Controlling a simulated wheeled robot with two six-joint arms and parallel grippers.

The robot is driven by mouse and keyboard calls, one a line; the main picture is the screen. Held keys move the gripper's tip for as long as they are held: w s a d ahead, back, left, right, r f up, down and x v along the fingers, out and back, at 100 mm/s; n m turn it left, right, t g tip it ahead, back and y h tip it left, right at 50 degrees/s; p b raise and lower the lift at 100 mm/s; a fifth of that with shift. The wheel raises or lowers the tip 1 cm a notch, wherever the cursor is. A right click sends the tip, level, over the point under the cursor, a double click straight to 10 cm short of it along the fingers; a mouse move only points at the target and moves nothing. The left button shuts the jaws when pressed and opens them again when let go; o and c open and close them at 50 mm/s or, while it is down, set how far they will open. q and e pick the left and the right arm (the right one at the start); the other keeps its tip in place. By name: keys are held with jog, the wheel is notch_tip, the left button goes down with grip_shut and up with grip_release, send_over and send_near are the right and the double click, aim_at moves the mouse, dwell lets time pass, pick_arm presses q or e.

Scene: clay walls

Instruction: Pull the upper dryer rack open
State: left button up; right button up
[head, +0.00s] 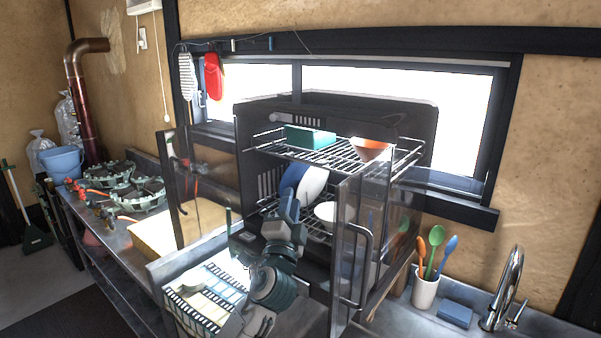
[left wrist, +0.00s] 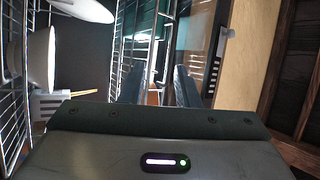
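The dish dryer (head: 420,125) stands under the window with its glass doors swung open. Its upper rack (head: 345,158) is a wire shelf bearing a green box (head: 310,137) and an orange bowl (head: 370,149). My left gripper (head: 289,200) is below and in front of the upper rack, before the lower rack. In the left wrist view my fingers (left wrist: 158,85) stand apart with nothing clearly held between them. Wire bars (left wrist: 165,30) show close to the fingers; I cannot tell which rack they belong to. My right gripper is not in view.
A utensil cup (head: 425,291) and tap (head: 510,285) are at right.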

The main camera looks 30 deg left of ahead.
aim_at(300, 160)
pick_arm(q)
jog(key=shift+m+t, duration=0.3)
jog(key=shift+m, duration=0.2)
jog(key=p+x, duration=0.1)
jog(key=x, duration=0.2)
jog(key=r+p+x, duration=0.1)
jog(key=p+x, duration=0.1)
jog(key=x, duration=0.2)
jog(key=p+x, duration=0.1)
jog(key=x, duration=0.3)
jog(key=shift+s+d+r, duration=0.25)
jog(key=shift+d+r, duration=0.1)
jog(key=shift+w+a+r+p, duration=0.1)
jog(key=shift+w+a+p, duration=0.05)
jog(key=shift+w+p, duration=0.25)
grip_shut()
